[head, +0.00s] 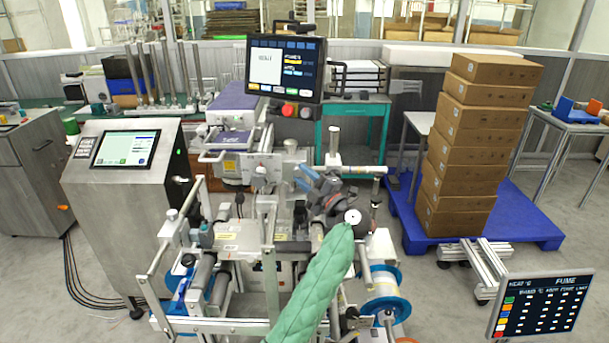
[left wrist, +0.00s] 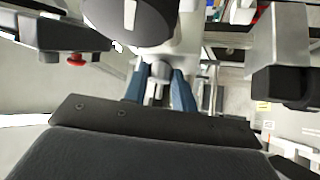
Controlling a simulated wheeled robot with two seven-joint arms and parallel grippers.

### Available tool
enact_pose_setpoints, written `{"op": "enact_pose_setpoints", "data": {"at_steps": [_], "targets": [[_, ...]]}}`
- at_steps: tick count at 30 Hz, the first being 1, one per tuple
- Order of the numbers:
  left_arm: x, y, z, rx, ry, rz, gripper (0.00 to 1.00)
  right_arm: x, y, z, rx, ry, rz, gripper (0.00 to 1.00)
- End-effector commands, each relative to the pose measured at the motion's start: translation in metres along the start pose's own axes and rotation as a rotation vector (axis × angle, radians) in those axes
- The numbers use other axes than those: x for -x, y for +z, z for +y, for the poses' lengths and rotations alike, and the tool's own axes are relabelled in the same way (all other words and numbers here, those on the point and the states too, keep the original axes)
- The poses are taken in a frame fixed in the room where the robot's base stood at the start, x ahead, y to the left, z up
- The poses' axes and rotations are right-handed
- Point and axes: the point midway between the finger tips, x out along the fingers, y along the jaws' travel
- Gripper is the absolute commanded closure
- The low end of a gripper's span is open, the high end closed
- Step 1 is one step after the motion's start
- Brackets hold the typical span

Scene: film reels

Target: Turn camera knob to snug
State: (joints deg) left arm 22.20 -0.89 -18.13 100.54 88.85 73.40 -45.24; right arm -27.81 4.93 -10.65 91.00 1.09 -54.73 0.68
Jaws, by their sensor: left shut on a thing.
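My left gripper (head: 300,178), with blue fingers and a green-sleeved arm, reaches over the middle of the printing machine. It also shows in the left wrist view (left wrist: 160,88), where its two blue fingers close around a small silver-grey knob (left wrist: 158,72). The fingers hide the knob's sides. A large dark rounded body (left wrist: 130,22) lies just beyond the fingertips. In the head view the knob is too small and covered to make out at the fingertips. A grey bracketed block (head: 262,168) stands left of the fingertips. My right gripper is not in view.
The machine's metal frame rails (head: 268,250) and blue-rimmed reels (head: 386,290) surround my arm. A monitor (head: 286,70) hangs above. A steel cabinet with a screen (head: 125,148) stands left. Stacked cartons (head: 468,150) stand on a blue pallet (head: 520,215) to the right.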

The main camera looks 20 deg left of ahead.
Motion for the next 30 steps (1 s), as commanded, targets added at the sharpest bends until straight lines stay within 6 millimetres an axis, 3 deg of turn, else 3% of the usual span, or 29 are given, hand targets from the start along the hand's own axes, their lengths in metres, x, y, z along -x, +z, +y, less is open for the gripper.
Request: {"op": "enact_pose_setpoints", "data": {"at_steps": [6,17,18,21,30], "targets": [[0.0019,0.0012,-0.0037,-0.032,0.027,-0.003,0.96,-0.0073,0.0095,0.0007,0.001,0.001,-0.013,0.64],[0.0023,0.0013,-0.0044,-0.036,0.030,-0.002,0.96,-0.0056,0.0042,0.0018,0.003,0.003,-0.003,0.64],[0.0023,0.0013,-0.0045,-0.036,0.030,-0.002,0.71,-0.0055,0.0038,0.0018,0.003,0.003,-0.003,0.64],[0.0020,0.0012,-0.0043,-0.036,0.030,-0.002,0.52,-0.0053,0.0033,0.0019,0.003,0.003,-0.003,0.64],[0.0017,0.0007,-0.0027,-0.034,0.032,-0.001,0.51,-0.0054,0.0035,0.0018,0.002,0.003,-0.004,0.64]]}}
